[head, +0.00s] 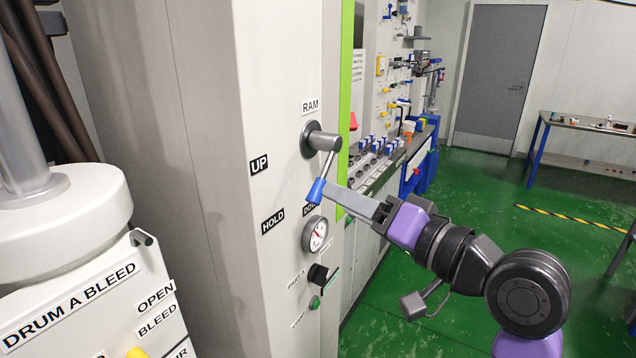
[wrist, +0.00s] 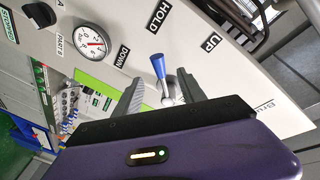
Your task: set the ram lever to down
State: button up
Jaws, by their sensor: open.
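The ram lever, a metal rod with a blue handle (head: 316,191), hangs from a grey hub (head: 322,140) under the RAM label (head: 310,106). In the wrist view the blue handle (wrist: 158,67) points roughly toward the HOLD label (wrist: 159,15), leaning slightly to the DOWN label (wrist: 123,57) side. The UP label (wrist: 212,42) is on the other side. My gripper (head: 332,192) is at the handle; its fingers partly hide DOWN in the head view. In the wrist view my gripper (wrist: 160,78) is open, with one finger on each side of the lever. I cannot tell whether either touches it.
A dial gauge (head: 314,234), a black knob (head: 317,272) and a green button (head: 315,302) sit below the lever on the same panel. A white drum unit (head: 70,300) stands at the left.

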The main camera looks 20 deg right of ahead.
aim_at(318, 183)
jog(key=p+x, duration=0.1)
jog(key=x, duration=0.6)
jog(key=shift+p, duration=0.35)
jog(key=shift+f, duration=0.1)
grip_shut()
dwell(1.0)
